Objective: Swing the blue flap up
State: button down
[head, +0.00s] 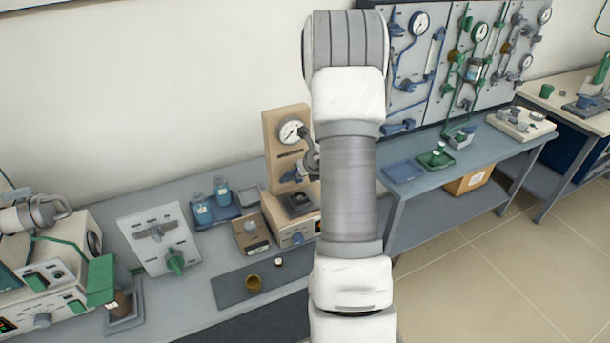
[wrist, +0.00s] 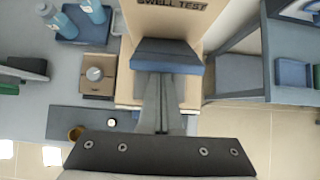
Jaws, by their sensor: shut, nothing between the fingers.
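The blue flap (wrist: 166,56) is a wide blue piece on the front of the tan stand marked "SWELL TEST" (wrist: 178,22). In the head view a blue piece (head: 291,177) shows low on the stand's panel, partly behind my arm. My gripper (wrist: 162,76) is shut and empty in the wrist view. Its grey fingertips reach the flap's lower edge in the picture; I cannot tell whether they touch it. In the head view my arm hides most of the gripper and the stand's right side.
A round gauge (head: 291,132) sits on the stand's panel. To its left are a blue tray with bottles (head: 222,190), a small brown box (head: 251,236) and a brown cup (head: 253,283) on a dark mat. A blue-grey bench (head: 455,150) stands to the right, beyond a gap.

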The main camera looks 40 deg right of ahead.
jog(key=w+r+p, duration=0.2)
jog(key=w+r, duration=0.1)
jog(key=shift+w+d, duration=0.1)
jog(key=shift+d, duration=0.25)
jog(key=shift+w+d+r+p, duration=0.15)
jog(key=shift+w+p, duration=0.45)
jog(key=shift+p, duration=0.05)
jog(key=shift+w+r, duration=0.4)
jog(key=shift+w, duration=0.1)
jog(key=shift+w+r+p, duration=0.15)
jog(key=shift+p, duration=0.15)
jog(key=shift+w+r, duration=0.15)
jog(key=shift+r, duration=0.3)
jog(key=s+f+p+v, duration=0.1)
jog(key=s+p+v, duration=0.1)
jog(key=v, duration=1.4)
jog(key=shift+p, duration=0.3)
